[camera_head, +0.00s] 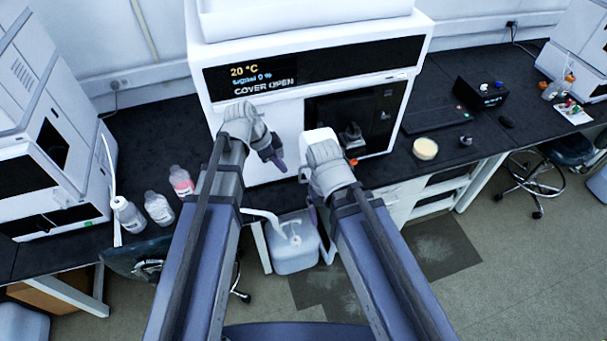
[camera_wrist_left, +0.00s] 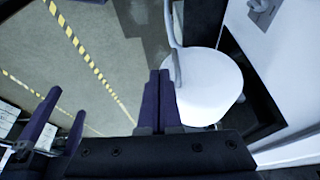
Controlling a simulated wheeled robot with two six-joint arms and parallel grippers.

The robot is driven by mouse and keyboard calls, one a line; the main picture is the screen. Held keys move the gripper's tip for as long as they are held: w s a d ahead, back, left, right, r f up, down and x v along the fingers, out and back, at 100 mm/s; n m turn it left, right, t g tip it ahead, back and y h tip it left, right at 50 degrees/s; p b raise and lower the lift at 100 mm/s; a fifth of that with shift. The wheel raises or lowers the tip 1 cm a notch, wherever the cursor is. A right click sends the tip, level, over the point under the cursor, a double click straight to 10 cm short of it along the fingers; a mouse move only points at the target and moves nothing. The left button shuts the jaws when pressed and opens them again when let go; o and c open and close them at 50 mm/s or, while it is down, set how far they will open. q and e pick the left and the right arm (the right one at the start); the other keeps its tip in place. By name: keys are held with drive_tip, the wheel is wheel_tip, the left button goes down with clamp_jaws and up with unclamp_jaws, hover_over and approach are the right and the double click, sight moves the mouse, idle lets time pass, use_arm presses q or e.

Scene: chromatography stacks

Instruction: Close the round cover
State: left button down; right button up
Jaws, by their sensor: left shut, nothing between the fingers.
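The instrument (camera_head: 300,85) shows "COVER OPEN" on its display (camera_head: 265,80). A white rounded piece (camera_head: 318,138), seemingly the round cover, stands out from its front, left of the dark recess (camera_head: 375,118). My right wrist partly hides it. In the left wrist view the cover appears as a white disc (camera_wrist_left: 212,88) with a grey curved bar at its left edge. My left gripper (camera_head: 280,164) is shut and empty. Its fingertips (camera_wrist_left: 165,75) overlap the disc's left edge in that view; I cannot tell whether they touch. My right gripper (camera_wrist_left: 58,118) has its fingers apart.
Several bottles (camera_head: 158,207) stand on the dark bench to the left. A white jug (camera_head: 292,242) is below the bench front. A round yellowish dish (camera_head: 425,148), a keyboard (camera_head: 435,119) and a black box (camera_head: 482,95) are to the right.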

use_arm(q)
drive_tip(key=w+d+f+b, duration=0.2)
drive_tip(key=d+f+b, duration=0.5)
drive_tip(key=f+b, duration=0.2)
drive_tip(key=shift+d+f, duration=0.15)
drive_tip(key=shift+d, duration=0.05)
drive_tip(key=shift+w, duration=0.1)
idle(0.5)
